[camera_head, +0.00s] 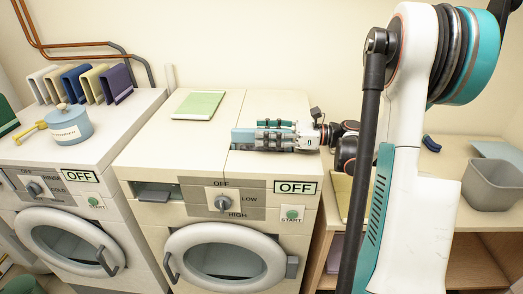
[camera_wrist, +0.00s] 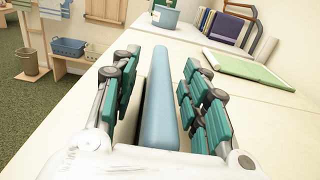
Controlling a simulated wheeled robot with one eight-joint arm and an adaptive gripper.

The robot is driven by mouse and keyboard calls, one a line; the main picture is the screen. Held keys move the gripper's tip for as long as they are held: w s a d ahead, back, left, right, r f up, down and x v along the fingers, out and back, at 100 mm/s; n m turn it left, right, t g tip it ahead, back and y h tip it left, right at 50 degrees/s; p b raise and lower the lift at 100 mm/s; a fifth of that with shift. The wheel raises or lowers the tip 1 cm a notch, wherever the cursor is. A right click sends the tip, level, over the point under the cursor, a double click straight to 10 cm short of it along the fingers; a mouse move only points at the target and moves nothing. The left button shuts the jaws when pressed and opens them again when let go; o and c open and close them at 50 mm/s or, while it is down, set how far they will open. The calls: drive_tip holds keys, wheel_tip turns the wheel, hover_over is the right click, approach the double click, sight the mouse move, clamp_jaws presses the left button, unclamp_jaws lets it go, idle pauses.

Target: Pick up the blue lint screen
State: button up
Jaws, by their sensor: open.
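The blue lint screen (camera_wrist: 160,100) is a light blue bar lying between the two fingers of my gripper in the wrist view. In the head view, its light blue end (camera_head: 241,138) shows past the fingertips on top of the right-hand machine. My gripper (camera_head: 266,135) is open, low over the machine's top, with teal-padded fingers on either side of the screen. In the wrist view, a gap shows between the screen and the finger pads (camera_wrist: 161,72).
A green book or pad (camera_head: 199,104) lies behind on the same machine (camera_head: 165,140). The left machine holds a blue-grey lidded pot (camera_head: 69,128) and a row of upright coloured panels (camera_head: 117,84). A grey bin (camera_head: 490,186) stands on the right-hand table.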

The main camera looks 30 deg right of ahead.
clamp_jaws()
drive_tip(key=shift+r, duration=0.15)
